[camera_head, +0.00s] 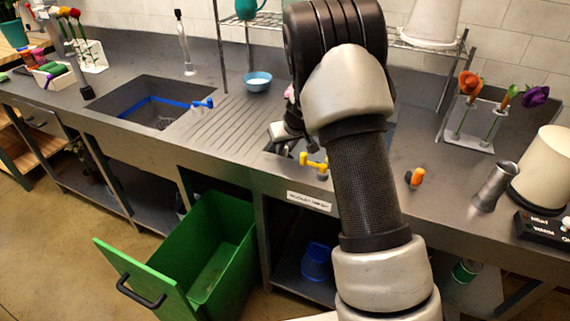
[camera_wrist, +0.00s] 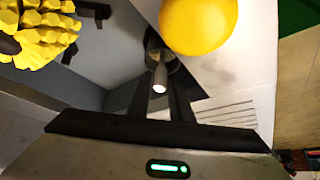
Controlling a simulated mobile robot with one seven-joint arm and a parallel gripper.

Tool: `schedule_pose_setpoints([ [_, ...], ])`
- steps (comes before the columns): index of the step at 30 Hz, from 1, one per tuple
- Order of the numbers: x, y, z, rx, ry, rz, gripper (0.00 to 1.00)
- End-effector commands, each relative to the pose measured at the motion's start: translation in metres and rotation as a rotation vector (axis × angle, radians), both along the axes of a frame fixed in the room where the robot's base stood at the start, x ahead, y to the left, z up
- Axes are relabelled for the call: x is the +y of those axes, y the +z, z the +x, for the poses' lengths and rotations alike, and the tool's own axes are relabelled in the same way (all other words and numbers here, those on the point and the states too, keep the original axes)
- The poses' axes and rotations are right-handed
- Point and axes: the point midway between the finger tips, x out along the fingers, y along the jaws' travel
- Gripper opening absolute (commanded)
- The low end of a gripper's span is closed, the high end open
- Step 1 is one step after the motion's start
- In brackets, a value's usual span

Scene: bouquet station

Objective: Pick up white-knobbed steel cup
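In the wrist view, a steel stem with a pale, rounded white end (camera_wrist: 159,82) points back toward my palm, with a dark round shape around its far part; I take it for the white-knobbed steel cup, whose body is mostly hidden. My gripper (camera_wrist: 161,66) has its two dark fingers on either side of this stem, with a narrow gap between them. Whether they touch it cannot be told. In the head view, my gripper (camera_head: 287,138) is over the small right-hand basin, partly hidden behind my arm, and the cup cannot be made out there.
A yellow ball-like thing (camera_wrist: 198,24) is close to the fingers. A yellow ridged thing (camera_wrist: 42,35) is at upper left. A yellow tap (camera_head: 313,162) stands at the basin's front. The ribbed drainboard (camera_head: 222,125) is clear.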

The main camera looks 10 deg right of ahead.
Motion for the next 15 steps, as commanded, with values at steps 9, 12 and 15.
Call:
schedule_pose_setpoints([
  [9,0.0000,0.0003,-0.0001,0.000,0.000,0.000,0.00],
  [12,0.0000,0.0008,-0.0001,0.000,0.000,0.000,0.00],
  [15,0.0003,0.0069,0.0003,-0.001,0.001,0.000,0.00],
])
